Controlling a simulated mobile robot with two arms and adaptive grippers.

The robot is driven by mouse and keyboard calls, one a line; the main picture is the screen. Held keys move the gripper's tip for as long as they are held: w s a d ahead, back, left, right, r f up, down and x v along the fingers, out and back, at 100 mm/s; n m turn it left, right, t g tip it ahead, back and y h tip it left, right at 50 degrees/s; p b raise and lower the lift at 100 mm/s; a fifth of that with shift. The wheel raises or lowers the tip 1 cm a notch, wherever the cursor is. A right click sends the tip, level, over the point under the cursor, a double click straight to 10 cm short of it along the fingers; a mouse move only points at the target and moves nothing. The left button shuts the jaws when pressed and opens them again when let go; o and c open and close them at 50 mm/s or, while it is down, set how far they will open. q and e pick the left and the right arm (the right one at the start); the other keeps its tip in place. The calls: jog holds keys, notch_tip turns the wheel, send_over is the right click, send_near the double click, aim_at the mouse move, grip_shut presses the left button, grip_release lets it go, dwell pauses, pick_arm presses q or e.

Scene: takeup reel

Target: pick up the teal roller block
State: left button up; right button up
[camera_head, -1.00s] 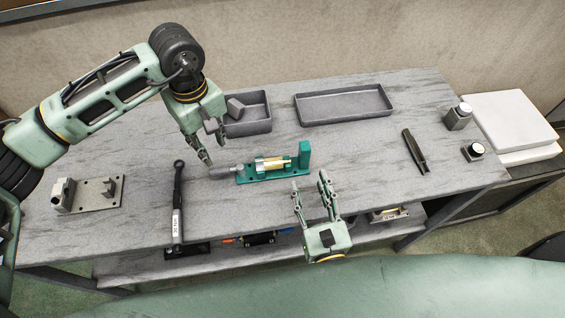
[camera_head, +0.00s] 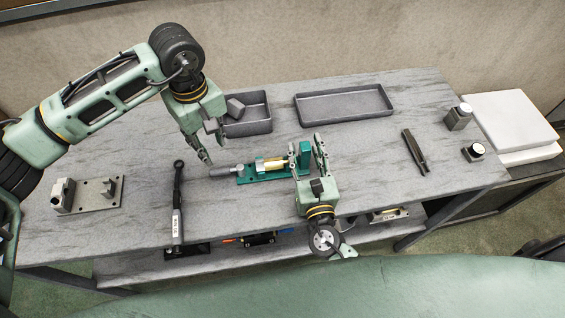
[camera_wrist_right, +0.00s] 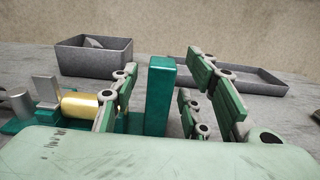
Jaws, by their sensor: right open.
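The teal roller block (camera_head: 278,168) lies on the grey table near its middle. It has a flat base, a gold cylinder (camera_head: 270,163) and an upright teal post (camera_head: 305,153) at its right end. My right gripper (camera_head: 307,153) is open at the post. In the right wrist view the post (camera_wrist_right: 160,95) stands between the spread fingers, and the gold cylinder (camera_wrist_right: 80,105) is left of them. Contact cannot be told. My left gripper (camera_head: 201,146) is above the table, left of the block; whether it is open or shut is unclear.
A small grey bin (camera_head: 248,127) and a long grey tray (camera_head: 345,116) stand behind the block. A black wrench (camera_head: 178,205) and a grey fixture (camera_head: 97,193) lie to the left. A dark tool (camera_head: 414,152) and two small weights lie to the right.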

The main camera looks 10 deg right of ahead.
jog(key=shift+w, duration=0.2)
jog(key=shift+s, duration=0.15)
jog(key=shift+c, duration=0.9)
grip_shut()
jog(key=shift+r, duration=0.1)
